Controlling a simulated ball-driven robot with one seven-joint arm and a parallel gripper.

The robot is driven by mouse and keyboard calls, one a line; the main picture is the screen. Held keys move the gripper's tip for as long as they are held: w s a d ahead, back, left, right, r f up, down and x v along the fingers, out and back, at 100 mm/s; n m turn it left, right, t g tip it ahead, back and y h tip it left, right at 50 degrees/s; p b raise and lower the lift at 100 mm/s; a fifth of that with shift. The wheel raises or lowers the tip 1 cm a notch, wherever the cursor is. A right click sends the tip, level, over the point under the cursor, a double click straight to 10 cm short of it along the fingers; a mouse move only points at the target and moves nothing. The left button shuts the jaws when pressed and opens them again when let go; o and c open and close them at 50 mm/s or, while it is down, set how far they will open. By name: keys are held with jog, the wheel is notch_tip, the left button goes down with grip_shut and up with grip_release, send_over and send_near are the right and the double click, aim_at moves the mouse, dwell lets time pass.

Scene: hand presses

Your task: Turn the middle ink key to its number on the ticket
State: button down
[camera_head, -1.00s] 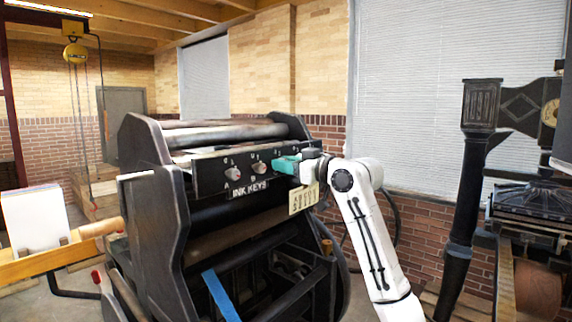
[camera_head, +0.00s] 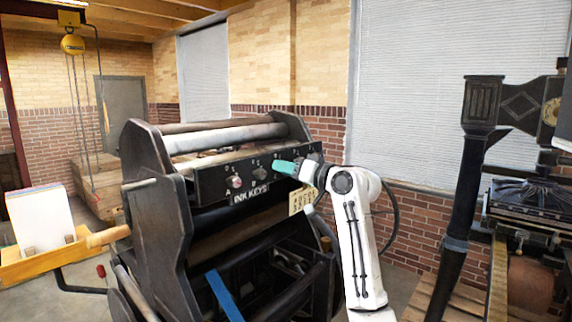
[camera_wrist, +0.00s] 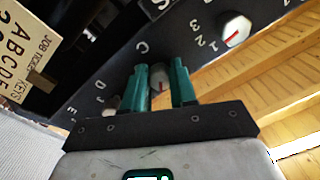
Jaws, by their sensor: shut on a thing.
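The black ink key panel (camera_head: 220,181) runs across the front of the hand press, with small round keys along it. In the wrist view, my teal gripper (camera_wrist: 164,72) is shut on the middle ink key (camera_wrist: 159,84), the grey knob beside the letter C; its red mark shows between the fingers. Its own numbers are hidden. In the head view my gripper (camera_head: 285,167) covers that key. The cream ticket (camera_head: 302,200) hangs below the panel.
Key B (camera_wrist: 236,28), with a red mark and 1, 2, 3, sits right of my gripper in the wrist view. Another knob (camera_wrist: 112,103) is close to the left finger. A second press (camera_head: 520,200) stands at right. A wooden tray (camera_head: 40,262) sits at left.

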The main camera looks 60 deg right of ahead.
jog(key=shift+m, duration=0.3)
jog(key=c, duration=0.9)
grip_release()
jog(key=shift+s, duration=0.15)
jog(key=b+v, duration=0.2)
jog(key=v, duration=0.8)
jog(key=shift+s+b, duration=0.25)
jog(key=shift+b, duration=0.15)
